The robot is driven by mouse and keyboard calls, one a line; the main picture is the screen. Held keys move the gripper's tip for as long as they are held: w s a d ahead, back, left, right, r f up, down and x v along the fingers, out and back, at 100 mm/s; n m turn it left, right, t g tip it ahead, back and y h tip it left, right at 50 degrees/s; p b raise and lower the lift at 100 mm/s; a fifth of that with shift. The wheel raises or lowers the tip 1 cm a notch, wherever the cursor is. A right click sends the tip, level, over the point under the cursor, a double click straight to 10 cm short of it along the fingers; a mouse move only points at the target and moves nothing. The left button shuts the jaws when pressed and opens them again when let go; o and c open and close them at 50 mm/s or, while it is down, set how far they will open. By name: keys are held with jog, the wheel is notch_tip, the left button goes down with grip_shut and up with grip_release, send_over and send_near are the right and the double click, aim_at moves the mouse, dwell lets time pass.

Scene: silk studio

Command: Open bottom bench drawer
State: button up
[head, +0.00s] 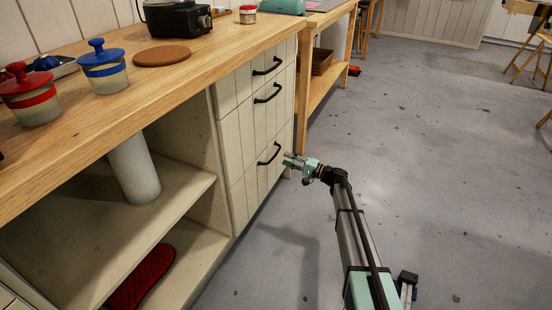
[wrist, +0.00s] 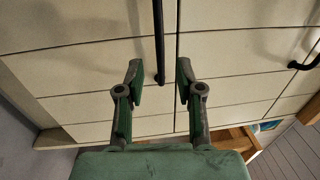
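The bench's bottom drawer (head: 258,180) is the lowest of three cream plank fronts and looks shut. Its black bar handle (head: 269,154) is just left of my gripper (head: 288,160) in the head view. In the wrist view my gripper (wrist: 159,78) is open, with its two green-grey fingers apart. A black handle (wrist: 158,40), which looks like the bottom drawer's, runs down between the fingertips in the picture, one end near them. I see no finger contact, and the exact depth gap cannot be told. Nothing is held.
Two upper drawer handles (head: 267,66) sit above; another handle shows at right in the wrist view (wrist: 305,62). Jars (head: 104,75) and a black pot (head: 175,18) stand on the wooden worktop (head: 150,90). The grey floor (head: 420,150) to the right is clear.

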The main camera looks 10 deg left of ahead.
aim_at(276, 154)
jog(key=shift+b+x, duration=0.7)
jog(key=shift+x, duration=2.5)
grip_shut()
